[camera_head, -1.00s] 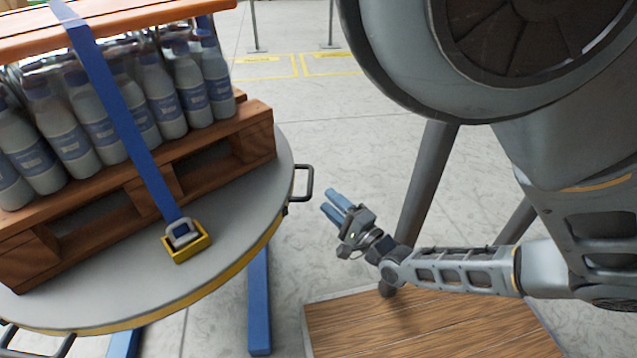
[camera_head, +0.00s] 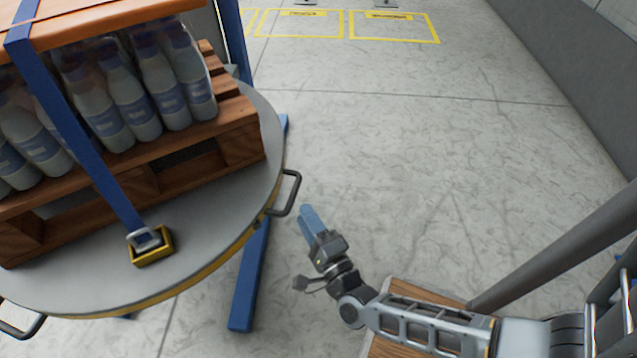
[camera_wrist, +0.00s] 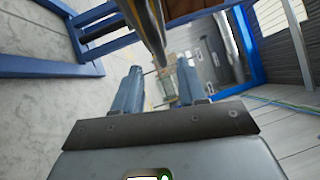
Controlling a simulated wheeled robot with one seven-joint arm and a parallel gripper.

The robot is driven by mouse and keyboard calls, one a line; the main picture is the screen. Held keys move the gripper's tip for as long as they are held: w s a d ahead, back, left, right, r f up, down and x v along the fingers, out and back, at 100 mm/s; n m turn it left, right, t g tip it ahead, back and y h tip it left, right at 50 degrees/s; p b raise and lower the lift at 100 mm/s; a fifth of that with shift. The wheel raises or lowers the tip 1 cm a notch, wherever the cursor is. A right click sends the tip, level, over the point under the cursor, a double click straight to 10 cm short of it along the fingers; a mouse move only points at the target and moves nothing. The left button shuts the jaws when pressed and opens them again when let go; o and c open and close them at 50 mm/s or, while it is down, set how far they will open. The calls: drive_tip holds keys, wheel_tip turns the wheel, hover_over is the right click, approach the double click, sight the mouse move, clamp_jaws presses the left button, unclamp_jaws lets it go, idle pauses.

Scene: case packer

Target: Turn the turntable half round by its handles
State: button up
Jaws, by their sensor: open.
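The round grey turntable (camera_head: 215,218) with a yellow rim stands at the left in the head view. It carries a wooden pallet of bottles. A dark handle (camera_head: 291,193) sticks out from its right edge, and another handle (camera_head: 22,330) shows at the lower left. My gripper (camera_head: 306,215) is open and empty, just right of and slightly below the right handle, apart from it. In the wrist view the two blue fingers (camera_wrist: 160,88) are spread, and the turntable's rim (camera_wrist: 146,22) shows above, between them.
A blue strap (camera_head: 75,130) runs over the pallet load to a yellow buckle block (camera_head: 150,246) on the turntable. Blue legs (camera_head: 248,275) stand under it. A wooden platform (camera_head: 425,291) lies at the bottom. Open floor (camera_head: 400,150) stretches to the right, with yellow floor markings behind.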

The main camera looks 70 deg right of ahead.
sight(292, 193)
drive_tip(key=x, duration=0.7)
drive_tip(key=shift+w+d, duration=0.15)
drive_tip(key=shift+c, duration=0.3)
clamp_jaws()
